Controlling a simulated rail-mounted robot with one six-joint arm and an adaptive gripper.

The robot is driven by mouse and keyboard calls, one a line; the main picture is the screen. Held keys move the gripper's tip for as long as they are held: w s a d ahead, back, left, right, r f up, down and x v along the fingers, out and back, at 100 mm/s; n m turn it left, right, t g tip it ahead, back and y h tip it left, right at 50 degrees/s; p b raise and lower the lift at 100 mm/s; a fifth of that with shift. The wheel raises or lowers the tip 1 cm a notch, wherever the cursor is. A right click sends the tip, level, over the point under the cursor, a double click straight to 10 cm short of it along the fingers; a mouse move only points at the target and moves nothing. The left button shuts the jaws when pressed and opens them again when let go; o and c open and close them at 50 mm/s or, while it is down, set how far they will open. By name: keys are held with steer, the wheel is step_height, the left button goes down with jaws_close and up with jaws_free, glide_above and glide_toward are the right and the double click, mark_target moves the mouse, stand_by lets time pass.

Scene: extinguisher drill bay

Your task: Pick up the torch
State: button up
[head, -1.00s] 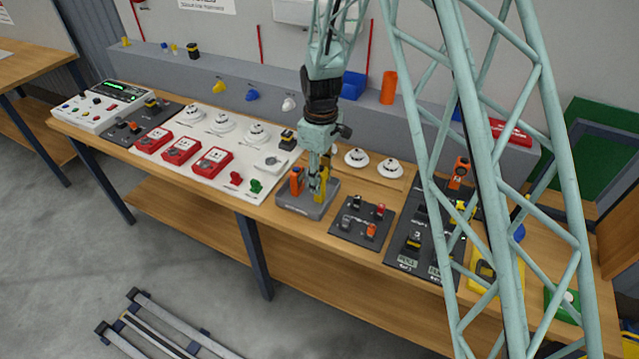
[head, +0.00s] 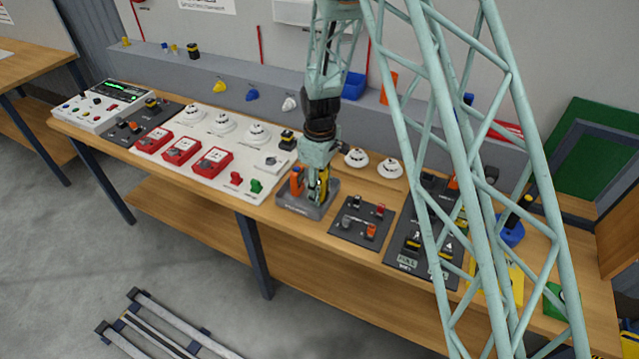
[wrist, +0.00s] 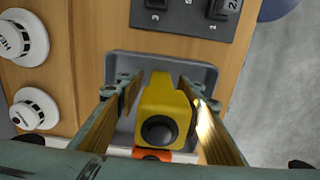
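A yellow torch (wrist: 163,103) with a round black end stands upright in a grey tray (wrist: 203,72). In the head view the torch (head: 323,189) is partly hidden by my gripper (head: 315,192), and the tray (head: 292,206) sits near the bench's front edge. My gripper (wrist: 158,90) points down, with one finger on each side of the torch. In the wrist view the fingers look spread, with narrow gaps beside the torch; contact is not clear. An orange item (head: 296,181) stands in the same tray, left of the torch, and is mostly hidden in the wrist view.
A dark switch panel (head: 348,228) lies right of the tray. A white board (head: 205,172) with red boxes is on the left. White round detectors (head: 389,168) lie behind. My lattice arm link hides part of the bench's right side.

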stand_by(0.5)
steer(key=c, duration=1)
steer(key=shift+o, duration=0.2)
steer(key=shift+r, duration=0.1)
steer(key=shift+r, duration=4.9)
steer(key=shift+d, duration=0.15)
